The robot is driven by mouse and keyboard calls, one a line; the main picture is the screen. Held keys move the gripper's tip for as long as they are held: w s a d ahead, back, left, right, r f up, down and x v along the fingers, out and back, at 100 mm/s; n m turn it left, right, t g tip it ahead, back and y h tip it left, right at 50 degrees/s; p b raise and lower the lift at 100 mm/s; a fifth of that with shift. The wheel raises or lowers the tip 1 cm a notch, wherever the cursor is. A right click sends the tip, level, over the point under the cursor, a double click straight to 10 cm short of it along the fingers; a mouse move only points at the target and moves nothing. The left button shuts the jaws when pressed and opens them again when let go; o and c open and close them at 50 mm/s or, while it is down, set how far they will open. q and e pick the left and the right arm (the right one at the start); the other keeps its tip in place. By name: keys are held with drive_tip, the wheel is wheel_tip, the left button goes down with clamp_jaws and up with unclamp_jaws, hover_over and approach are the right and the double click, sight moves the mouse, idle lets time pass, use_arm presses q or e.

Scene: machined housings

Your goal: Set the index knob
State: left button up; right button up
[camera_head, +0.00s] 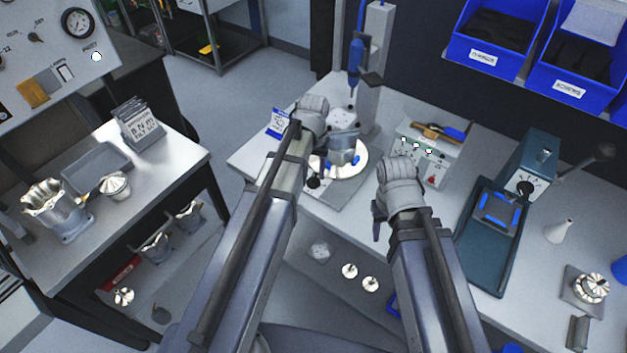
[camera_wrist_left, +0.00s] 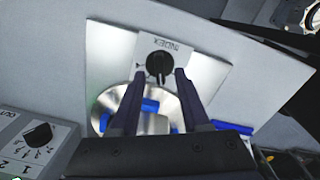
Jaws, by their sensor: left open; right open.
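The index knob is a black round knob (camera_wrist_left: 159,66) on a pale plate (camera_wrist_left: 198,70) lettered INDEX, beside a shiny round disc (camera_wrist_left: 110,101) with blue jaws. Its raised grip bar points toward my fingers in the left wrist view. My left gripper (camera_wrist_left: 159,74) is open, its dark fingertips showing on either side of the knob with gaps; I cannot tell how close they are in depth. In the head view, a dark knob (camera_head: 313,183) shows on the fixture's near left corner, and my left gripper's fingers are hidden. My right gripper (camera_head: 379,222) is open and empty at the bench's front.
A blue screwdriver-like tool (camera_head: 355,62) hangs on a column above a grey housing (camera_head: 343,147) on the fixture.

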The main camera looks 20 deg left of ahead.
use_arm(q)
wheel_tip(320, 180, down, 2)
drive_tip(key=shift+b, duration=0.55)
drive_tip(key=shift+r, duration=0.1)
drive_tip(key=shift+c, duration=0.3)
clamp_jaws()
